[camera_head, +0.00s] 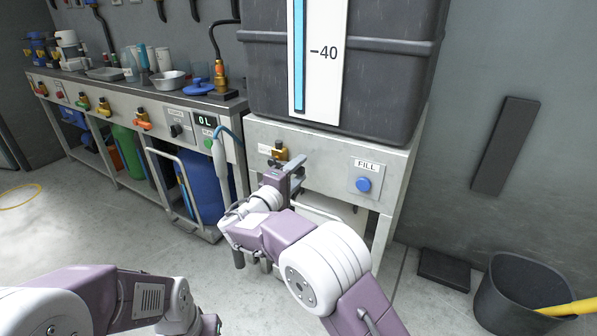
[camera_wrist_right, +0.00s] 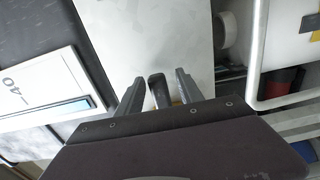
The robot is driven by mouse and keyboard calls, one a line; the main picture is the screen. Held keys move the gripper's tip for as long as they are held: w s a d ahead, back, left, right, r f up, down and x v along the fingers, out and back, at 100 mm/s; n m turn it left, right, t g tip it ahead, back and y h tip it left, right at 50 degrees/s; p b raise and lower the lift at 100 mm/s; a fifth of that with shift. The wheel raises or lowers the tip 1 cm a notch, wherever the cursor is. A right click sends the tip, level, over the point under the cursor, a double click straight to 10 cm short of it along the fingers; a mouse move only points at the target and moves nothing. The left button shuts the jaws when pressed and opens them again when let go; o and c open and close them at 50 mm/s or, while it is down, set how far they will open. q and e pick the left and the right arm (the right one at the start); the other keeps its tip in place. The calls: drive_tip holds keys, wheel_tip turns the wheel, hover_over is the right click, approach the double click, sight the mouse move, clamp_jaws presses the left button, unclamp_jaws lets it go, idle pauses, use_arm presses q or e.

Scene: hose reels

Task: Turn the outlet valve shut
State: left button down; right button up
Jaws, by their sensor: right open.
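The outlet valve (camera_head: 279,152) is a small brass fitting on the front of the grey metal stand under the tank, left of the FILL panel. My right gripper (camera_head: 294,170) is right in front of it and partly covers it. In the right wrist view my right gripper (camera_wrist_right: 159,92) is open, with a dark upright handle (camera_wrist_right: 157,82) between its two fingers. A gap shows on each side of the handle. Brass shows faintly below it, mostly hidden by the gripper body. My left arm shows at the lower left, with its gripper out of view.
The dark tank (camera_head: 400,60) with a level gauge (camera_head: 320,60) marked 40 rests on the stand. A blue FILL button (camera_head: 363,184) is to the right. A workbench (camera_head: 150,98) with several valves runs left. A bucket (camera_head: 520,295) stands at the lower right.

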drive_tip(key=shift+s+a+r+p, duration=0.15)
drive_tip(key=shift+s+a+p, duration=0.1)
drive_tip(key=shift+p, duration=0.05)
drive_tip(key=p+v, duration=0.3)
drive_tip(key=v, duration=0.5)
drive_tip(key=shift+s+p, duration=0.15)
drive_tip(key=shift+p, duration=0.15)
drive_tip(key=shift+a, duration=0.1)
